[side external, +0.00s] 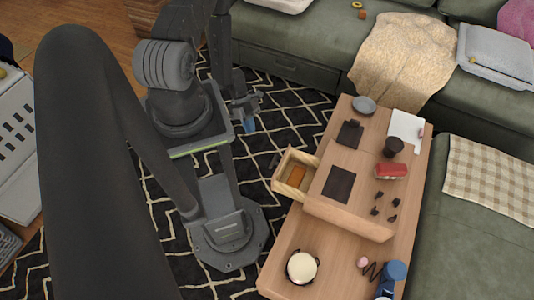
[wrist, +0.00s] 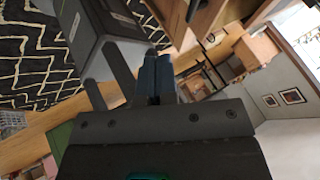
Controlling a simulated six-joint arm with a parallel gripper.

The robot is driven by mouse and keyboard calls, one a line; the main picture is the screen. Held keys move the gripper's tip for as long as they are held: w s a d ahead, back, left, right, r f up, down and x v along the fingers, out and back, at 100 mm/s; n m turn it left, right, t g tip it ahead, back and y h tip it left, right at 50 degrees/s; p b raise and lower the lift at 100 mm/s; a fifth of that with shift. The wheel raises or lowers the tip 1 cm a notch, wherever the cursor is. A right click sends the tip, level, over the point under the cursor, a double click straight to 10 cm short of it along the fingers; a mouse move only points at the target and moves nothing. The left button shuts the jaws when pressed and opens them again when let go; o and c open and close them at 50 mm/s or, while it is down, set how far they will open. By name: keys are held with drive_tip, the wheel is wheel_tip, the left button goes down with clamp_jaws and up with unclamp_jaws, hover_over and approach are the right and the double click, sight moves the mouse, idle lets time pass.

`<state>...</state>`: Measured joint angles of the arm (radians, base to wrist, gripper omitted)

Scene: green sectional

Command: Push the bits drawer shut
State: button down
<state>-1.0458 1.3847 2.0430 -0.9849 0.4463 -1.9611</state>
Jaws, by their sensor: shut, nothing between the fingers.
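The bits drawer (side external: 283,187) is a light wooden drawer. It stands pulled out to the left from a low wooden cabinet (side external: 318,208) on the table, with an orange-brown item (side external: 297,176) inside. My gripper (side external: 249,125) has blue fingertips and hangs to the upper left of the drawer, apart from it, above the patterned rug. In the wrist view my gripper (wrist: 153,78) shows its blue fingers together, with nothing between them. I cannot make out the drawer for sure in the wrist view.
The wooden table (side external: 277,262) also bears a red item (side external: 391,171), a dark cup (side external: 393,147), a grey plate (side external: 365,105), a round white-topped pot (side external: 301,267) and a blue item (side external: 394,271). Green sofa sections (side external: 490,222) border its far and right sides. Open space lies between gripper and drawer.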

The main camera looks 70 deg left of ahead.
drive_tip(key=w+d+f, duration=0.3)
drive_tip(key=d+f, duration=0.4)
drive_tip(key=d, duration=0.1)
drive_tip(key=shift+w+d+f, duration=0.15)
drive_tip(key=shift+w+d, duration=0.05)
drive_tip(key=shift+w, duration=0.05)
drive_tip(key=shift+w, duration=0.1)
hover_over(300, 178)
idle(0.7)
